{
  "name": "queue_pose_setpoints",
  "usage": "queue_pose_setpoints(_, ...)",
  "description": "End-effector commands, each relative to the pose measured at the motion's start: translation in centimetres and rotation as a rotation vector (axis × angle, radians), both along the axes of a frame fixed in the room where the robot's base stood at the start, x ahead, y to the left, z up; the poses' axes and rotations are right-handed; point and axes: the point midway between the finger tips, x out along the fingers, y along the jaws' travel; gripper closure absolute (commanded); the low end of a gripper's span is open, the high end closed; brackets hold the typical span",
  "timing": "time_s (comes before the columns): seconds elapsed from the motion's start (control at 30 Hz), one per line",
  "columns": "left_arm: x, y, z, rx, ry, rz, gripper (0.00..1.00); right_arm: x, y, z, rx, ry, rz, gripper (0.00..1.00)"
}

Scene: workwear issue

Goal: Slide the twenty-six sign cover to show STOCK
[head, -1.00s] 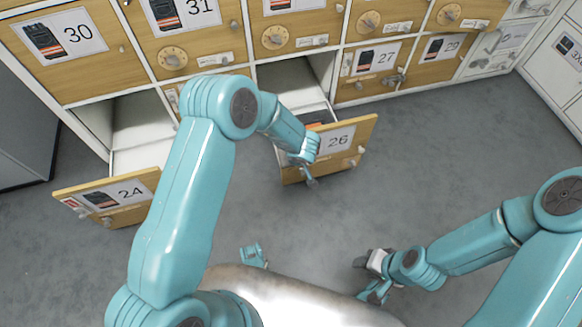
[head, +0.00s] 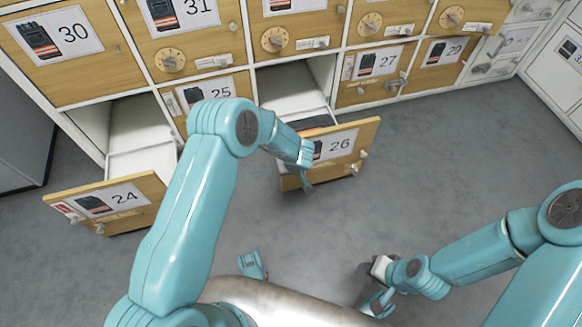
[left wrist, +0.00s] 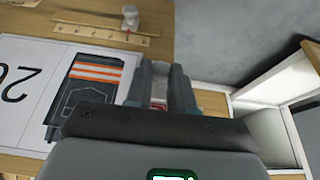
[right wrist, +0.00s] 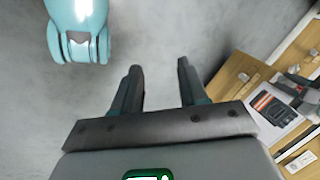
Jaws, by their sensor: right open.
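The drawer numbered 26 (head: 345,150) stands pulled out, its wooden front facing me. My left gripper (head: 306,184) is at the left end of this front. In the left wrist view, the fingers (left wrist: 164,88) are close together around a small grey knob of the sign cover (left wrist: 160,68). A small red and white patch of the sign (left wrist: 158,103) shows between the fingers; its word cannot be read. The 26 label (left wrist: 55,90) appears beside them. My right gripper (right wrist: 160,80) is open and empty above the floor, away from the drawer; it also shows in the head view (head: 372,300).
Drawer 24 (head: 115,200) also stands open at the left, with a small red sign (head: 65,212) on its front. Closed compartments 25, 27 and 29 (head: 440,58) line the cabinet. The grey floor (head: 430,170) is clear to the right of drawer 26.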

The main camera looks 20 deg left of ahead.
Motion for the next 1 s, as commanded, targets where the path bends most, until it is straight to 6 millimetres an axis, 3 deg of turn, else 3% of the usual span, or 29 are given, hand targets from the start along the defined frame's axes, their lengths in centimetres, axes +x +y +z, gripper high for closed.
queue_pose_setpoints(0.27,0.0,0.0,1.3,0.0,0.0,0.0,1.0,-0.4,0.2,1.6,0.003,0.013,0.006,0.57)
queue_pose_setpoints(0.63,-0.1,0.0,6.3,0.0,0.001,0.0,1.0,-2.5,1.4,7.9,0.016,0.067,0.05,0.57)
queue_pose_setpoints(1.0,0.0,0.0,6.3,0.001,-0.002,0.001,1.0,-2.7,1.5,8.0,0.017,0.068,0.058,0.57)
